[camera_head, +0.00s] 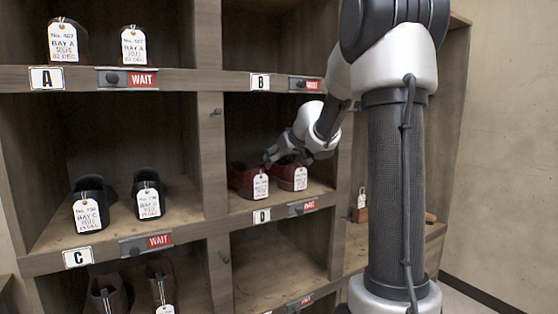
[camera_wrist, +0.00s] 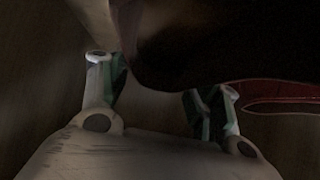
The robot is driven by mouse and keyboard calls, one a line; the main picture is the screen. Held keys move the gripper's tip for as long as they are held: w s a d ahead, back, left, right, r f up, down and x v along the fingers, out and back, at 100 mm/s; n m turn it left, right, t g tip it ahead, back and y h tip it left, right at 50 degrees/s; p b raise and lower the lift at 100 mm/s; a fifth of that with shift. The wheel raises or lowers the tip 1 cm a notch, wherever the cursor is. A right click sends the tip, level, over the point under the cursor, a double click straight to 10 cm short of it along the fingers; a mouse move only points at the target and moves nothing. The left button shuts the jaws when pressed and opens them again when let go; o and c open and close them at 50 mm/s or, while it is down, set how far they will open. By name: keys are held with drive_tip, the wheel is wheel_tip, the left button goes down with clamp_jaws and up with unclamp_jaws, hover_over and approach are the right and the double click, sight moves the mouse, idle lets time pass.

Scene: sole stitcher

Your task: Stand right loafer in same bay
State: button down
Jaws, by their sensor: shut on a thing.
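Two dark red loafers stand side by side in bay D, each with a white tag at its front. The right-hand loafer (camera_head: 286,178) rests on or just above the bay floor; I cannot tell which. The left loafer (camera_head: 241,178) stands beside it. My gripper (camera_head: 287,159) reaches into the bay from the right and is shut on the right-hand loafer, its fingers on either side of it. In the wrist view a dark shoe part (camera_wrist: 200,45) lies between the fingers, and a red edge (camera_wrist: 285,104) shows at the right. The picture there is dark.
Bay D (camera_head: 262,216) has wooden side walls close to my gripper. Black shoes (camera_head: 92,190) stand in bay C, tagged shoes in bay A (camera_head: 47,78), brown shoes (camera_head: 108,293) below C. The bay below D looks empty. A small tagged brown item (camera_head: 361,214) sits on the right ledge.

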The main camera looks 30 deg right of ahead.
drive_tip(key=shift+c, duration=1.8)
unclamp_jaws()
drive_tip(key=shift+f, duration=0.1)
drive_tip(key=shift+s+r, duration=0.1)
drive_tip(key=shift+r, duration=0.15)
drive_tip(key=v, duration=1.1)
drive_tip(key=shift+s+r, duration=0.2)
drive_tip(key=shift+s, duration=0.1)
drive_tip(key=shift+s, duration=0.1)
